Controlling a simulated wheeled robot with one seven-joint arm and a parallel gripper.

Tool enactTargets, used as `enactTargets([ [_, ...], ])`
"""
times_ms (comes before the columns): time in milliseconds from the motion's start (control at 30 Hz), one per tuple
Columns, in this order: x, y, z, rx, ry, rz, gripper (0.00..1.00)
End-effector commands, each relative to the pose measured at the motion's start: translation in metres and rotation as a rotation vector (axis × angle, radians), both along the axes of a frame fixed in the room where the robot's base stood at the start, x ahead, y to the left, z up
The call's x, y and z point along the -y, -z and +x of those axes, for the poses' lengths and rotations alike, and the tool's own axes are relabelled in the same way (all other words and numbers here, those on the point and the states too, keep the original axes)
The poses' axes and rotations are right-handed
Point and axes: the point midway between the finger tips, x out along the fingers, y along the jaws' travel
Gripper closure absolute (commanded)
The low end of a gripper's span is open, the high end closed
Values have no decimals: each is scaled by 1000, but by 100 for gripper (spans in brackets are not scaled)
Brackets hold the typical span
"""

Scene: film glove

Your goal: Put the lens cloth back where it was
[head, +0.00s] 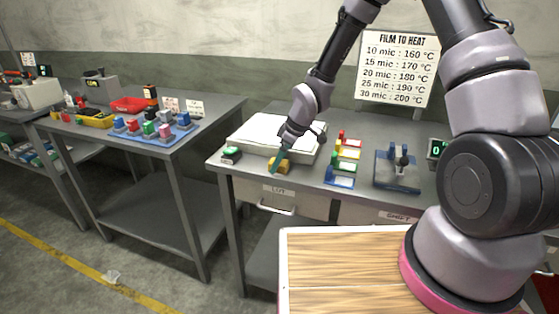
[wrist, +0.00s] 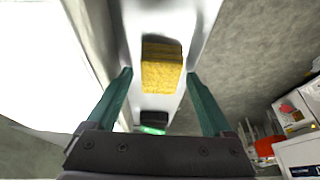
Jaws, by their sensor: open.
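A yellow, rough-textured block-like item (head: 279,165) lies at the front edge of the grey bench, just in front of the white plate. It may be the lens cloth, but I cannot tell for sure. In the wrist view this yellow item (wrist: 161,76) sits between and beyond my fingertips, with a dark strip along its far side. My gripper (head: 278,168) points down at it, with green fingers spread. In the wrist view my gripper (wrist: 160,74) is open, with a gap on both sides of the yellow item. No other cloth is recognisable.
The white plate (head: 262,132) lies behind the yellow item. A green-topped button box (head: 231,154) stands left. Coloured bins (head: 345,165) and a grey-blue fixture (head: 398,172) stand right. A closed drawer (head: 279,196) is below. A left table holds a blue tray (head: 157,134) with pieces.

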Motion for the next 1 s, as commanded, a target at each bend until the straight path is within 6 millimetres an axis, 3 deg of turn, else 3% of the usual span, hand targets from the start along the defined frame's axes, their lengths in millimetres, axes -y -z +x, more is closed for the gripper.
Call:
enactTargets([
  [167,5,-15,-1,2,2,2,15],
  [600,38,-96,-12,2,4,0,15],
  [1000,46,-116,-15,1,11,-8,15],
])
